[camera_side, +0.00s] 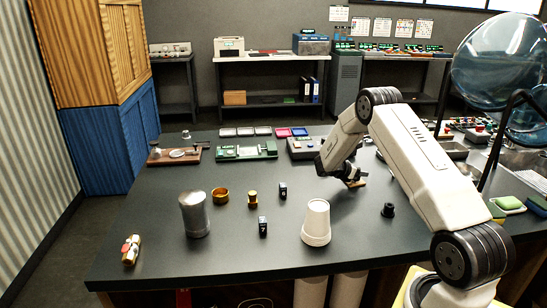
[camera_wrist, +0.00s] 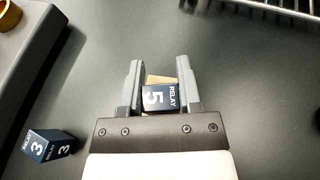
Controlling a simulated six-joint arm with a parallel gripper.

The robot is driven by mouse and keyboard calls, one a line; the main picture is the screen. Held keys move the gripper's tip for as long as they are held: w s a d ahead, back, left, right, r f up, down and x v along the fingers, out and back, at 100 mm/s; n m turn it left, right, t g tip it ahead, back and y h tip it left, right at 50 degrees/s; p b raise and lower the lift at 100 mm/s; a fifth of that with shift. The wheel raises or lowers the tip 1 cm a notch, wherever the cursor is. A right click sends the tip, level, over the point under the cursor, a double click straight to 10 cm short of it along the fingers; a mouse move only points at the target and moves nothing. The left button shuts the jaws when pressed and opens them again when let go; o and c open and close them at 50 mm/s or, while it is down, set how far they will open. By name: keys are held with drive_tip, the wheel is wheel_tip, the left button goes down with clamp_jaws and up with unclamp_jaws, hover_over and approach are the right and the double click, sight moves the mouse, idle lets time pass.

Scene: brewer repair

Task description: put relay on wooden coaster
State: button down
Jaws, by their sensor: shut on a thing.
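My gripper (camera_wrist: 157,75) is shut on a dark blue relay (camera_wrist: 160,97) marked RELAY 5, held between its two fingers. A small tan piece, which looks like the wooden coaster (camera_wrist: 160,79), shows just past the relay between the fingers. In the side view my gripper (camera_side: 350,176) is low over the table, and the tan coaster (camera_side: 360,183) shows at its tip. The held relay is mostly hidden there. I cannot tell whether the relay touches the coaster. Another relay, marked 3 (camera_wrist: 50,145), lies to the left in the wrist view.
Dark relays (camera_side: 283,190) (camera_side: 263,226) stand left of my gripper. White stacked cups (camera_side: 316,222), a metal cylinder (camera_side: 194,215), a brass ring (camera_side: 220,195) and a black knob (camera_side: 388,210) stand on the table (camera_side: 240,262). A grey device (camera_side: 305,148) lies behind.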

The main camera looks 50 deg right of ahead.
drive_tip(key=shift+f, duration=0.1)
drive_tip(key=shift+c, duration=1.5)
unclamp_jaws()
drive_tip(key=shift+a, duration=0.1)
drive_tip(key=v, duration=1.2)
drive_tip(key=shift+w, duration=0.1)
